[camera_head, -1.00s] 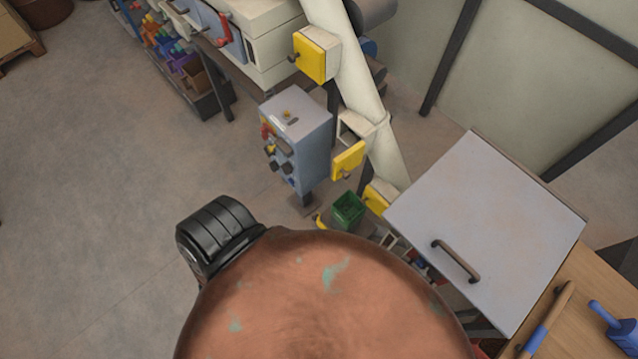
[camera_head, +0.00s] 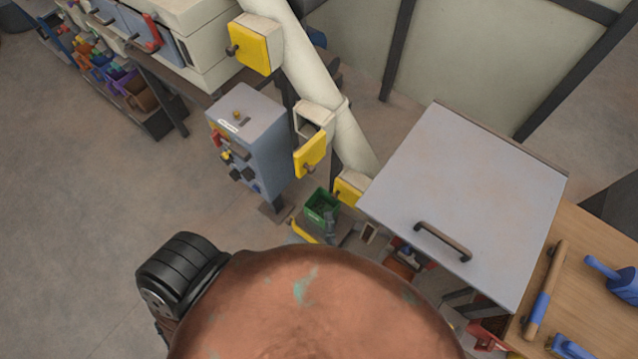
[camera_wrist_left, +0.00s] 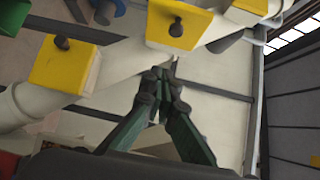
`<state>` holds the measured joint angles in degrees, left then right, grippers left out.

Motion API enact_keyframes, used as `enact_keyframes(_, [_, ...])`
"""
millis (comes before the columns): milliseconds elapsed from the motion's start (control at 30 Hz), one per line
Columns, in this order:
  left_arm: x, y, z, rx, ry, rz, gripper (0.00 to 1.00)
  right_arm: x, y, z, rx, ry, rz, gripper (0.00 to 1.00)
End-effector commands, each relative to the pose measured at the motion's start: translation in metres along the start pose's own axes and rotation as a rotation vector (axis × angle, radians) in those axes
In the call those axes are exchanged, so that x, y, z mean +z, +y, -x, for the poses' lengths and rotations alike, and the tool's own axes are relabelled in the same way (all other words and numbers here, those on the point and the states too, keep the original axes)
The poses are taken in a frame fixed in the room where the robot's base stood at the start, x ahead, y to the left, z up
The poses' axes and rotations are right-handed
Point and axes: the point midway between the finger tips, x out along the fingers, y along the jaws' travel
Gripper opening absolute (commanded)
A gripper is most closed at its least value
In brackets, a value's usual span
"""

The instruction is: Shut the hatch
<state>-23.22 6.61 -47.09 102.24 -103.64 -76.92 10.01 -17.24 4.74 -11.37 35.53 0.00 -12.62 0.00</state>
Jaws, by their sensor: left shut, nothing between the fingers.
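A white sloping pipe (camera_head: 309,72) carries several boxes with yellow hatches. The middle hatch (camera_head: 311,154) hangs swung away from its box, whose open mouth (camera_head: 315,116) shows above it. The upper hatch (camera_head: 252,47) and lower hatch (camera_head: 348,190) look closed. In the left wrist view, my left gripper (camera_wrist_left: 165,76) is shut and empty, its tips seen just below a yellow hatch with a dark knob (camera_wrist_left: 180,27). I see no contact; depth is hard to judge. In the head view only a small grey part of it seems to show near the green bin. My right gripper is out of view.
A grey-blue control box (camera_head: 250,140) stands left of the pipe and a green bin (camera_head: 321,205) below it. A large grey panel with a handle (camera_head: 470,180) and a wooden table (camera_head: 590,250) lie to the right.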

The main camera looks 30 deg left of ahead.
Motion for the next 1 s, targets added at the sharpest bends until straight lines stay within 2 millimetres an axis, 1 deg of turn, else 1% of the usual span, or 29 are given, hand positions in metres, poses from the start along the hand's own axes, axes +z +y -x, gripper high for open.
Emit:
enact_keyframes(33, [0.001, -0.009, 0.002, -0.021, -0.006, 0.01, 0.0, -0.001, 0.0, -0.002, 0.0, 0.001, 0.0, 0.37])
enact_keyframes(100, [0.002, -0.015, 0.0, -0.036, -0.009, 0.016, 0.0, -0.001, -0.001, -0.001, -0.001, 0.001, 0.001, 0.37])
enact_keyframes(167, [0.002, -0.017, -0.006, -0.04, -0.011, 0.017, 0.0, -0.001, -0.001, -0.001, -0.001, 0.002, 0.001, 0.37])
enact_keyframes(233, [0.002, -0.017, -0.016, -0.04, -0.009, 0.016, 0.0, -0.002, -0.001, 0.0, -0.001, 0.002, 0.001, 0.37])
enact_keyframes(633, [0.002, -0.019, -0.097, -0.038, -0.009, 0.015, 0.0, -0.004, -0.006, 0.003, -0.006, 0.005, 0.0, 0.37])
enact_keyframes(700, [0.012, -0.019, -0.105, -0.036, -0.009, 0.011, 0.0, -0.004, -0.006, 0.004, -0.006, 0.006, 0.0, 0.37])
enact_keyframes(800, [0.021, -0.019, -0.114, -0.035, -0.007, 0.011, 0.0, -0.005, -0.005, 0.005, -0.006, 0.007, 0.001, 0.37])
enact_keyframes(1000, [0.03, -0.018, -0.123, -0.033, -0.008, 0.014, 0.0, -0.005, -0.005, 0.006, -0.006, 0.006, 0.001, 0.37])
